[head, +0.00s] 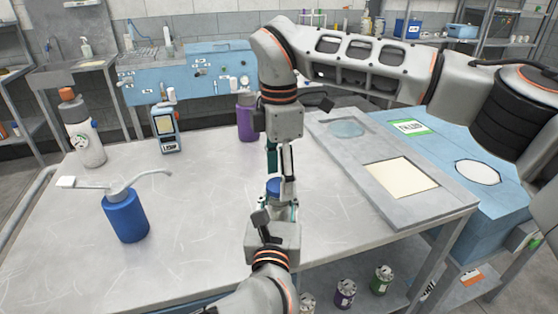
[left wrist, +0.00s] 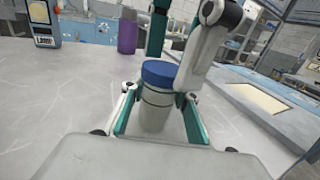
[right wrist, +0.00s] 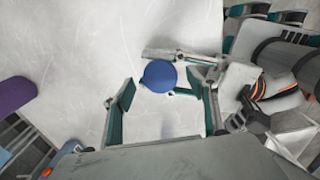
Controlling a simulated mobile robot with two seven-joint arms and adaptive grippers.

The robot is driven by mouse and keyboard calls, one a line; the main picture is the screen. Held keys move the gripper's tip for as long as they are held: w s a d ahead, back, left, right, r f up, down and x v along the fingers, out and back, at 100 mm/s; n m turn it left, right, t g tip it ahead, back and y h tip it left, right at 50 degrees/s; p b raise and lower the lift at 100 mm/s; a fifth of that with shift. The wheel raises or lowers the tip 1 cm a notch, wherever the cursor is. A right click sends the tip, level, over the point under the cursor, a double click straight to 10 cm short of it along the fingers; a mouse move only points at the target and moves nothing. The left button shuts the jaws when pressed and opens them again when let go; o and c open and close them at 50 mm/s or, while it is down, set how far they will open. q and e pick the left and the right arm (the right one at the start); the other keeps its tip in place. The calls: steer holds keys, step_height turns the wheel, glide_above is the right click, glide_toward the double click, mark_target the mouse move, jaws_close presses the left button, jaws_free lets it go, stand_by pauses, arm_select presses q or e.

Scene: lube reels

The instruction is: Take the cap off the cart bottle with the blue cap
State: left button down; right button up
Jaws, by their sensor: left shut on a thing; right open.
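The cart bottle (left wrist: 155,108), pale with dark bands and a blue cap (left wrist: 159,73), stands upright between the fingers of my left gripper (left wrist: 160,125), which is shut on its body. The cap is on the bottle; it shows in the head view (head: 275,187) and from above in the right wrist view (right wrist: 160,76). My right gripper (right wrist: 165,108) points down from above, open, with its fingers apart. The cap lies between and slightly beyond its fingertips in the right wrist view. In the head view the right gripper's finger partly hides the cap.
A blue pump bottle (head: 126,217) and a white bottle with an orange-brown top (head: 84,135) stand at the left. A handheld meter (head: 166,128) and a purple bottle (head: 246,120) are farther back. A grey tray (head: 437,190) lies at the right. The table's middle left is clear.

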steer(key=shift+f, duration=0.45)
steer(key=shift+c, duration=0.5)
steer(key=c, duration=1.2)
steer(key=shift+c, duration=0.2)
